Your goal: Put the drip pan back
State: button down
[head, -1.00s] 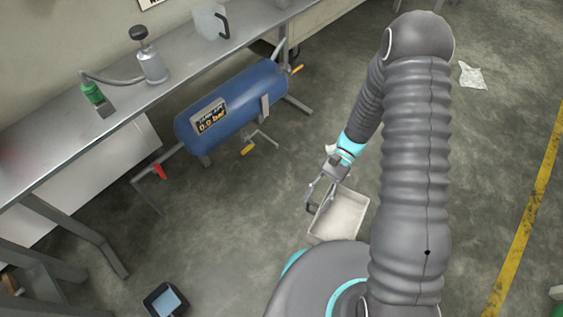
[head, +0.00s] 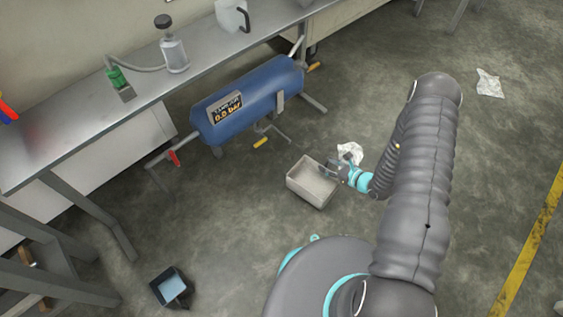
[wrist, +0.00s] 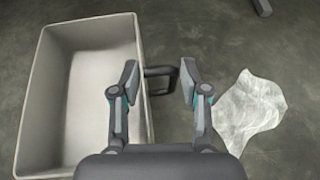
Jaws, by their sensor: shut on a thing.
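The drip pan (head: 312,182), a pale rectangular open tray, is on or just above the floor in front of the blue tank (head: 247,98); I cannot tell which. It looks empty. In the wrist view the pan (wrist: 145,120) fills the left side, and its dark handle (wrist: 163,72) sticks out between the fingers. My gripper (head: 333,168) is at the pan's right side, shut on this handle. It also shows in the wrist view (wrist: 160,80). The tank's display reads 0.0 bar, and a drain pipe with a yellow lever (head: 261,143) hangs below it.
A crumpled white cloth (head: 350,153) lies just right of the pan; another (head: 489,83) lies farther right. A dark bin with a light blue inside (head: 171,287) stands at lower left. The metal bench (head: 130,118) runs behind the tank.

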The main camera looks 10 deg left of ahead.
jog(key=shift+m+t+h, duration=0.5)
jog(key=shift+m+t, duration=0.1)
jog(key=shift+m, duration=0.1)
jog(key=w+a+f, duration=0.1)
jog(key=w+a, duration=0.2)
jog(key=w, duration=0.1)
jog(key=w+a+f, duration=0.1)
jog(key=w+a, duration=0.3)
jog(key=w+a+f, duration=0.1)
jog(key=w+a, duration=0.2)
jog(key=w, duration=0.2)
jog(key=shift+a+f, duration=0.3)
jog(key=shift+f, duration=0.2)
jog(key=shift+f+b, duration=0.15)
jog(key=shift+b, duration=0.15)
jog(key=c, duration=0.6)
grip_release()
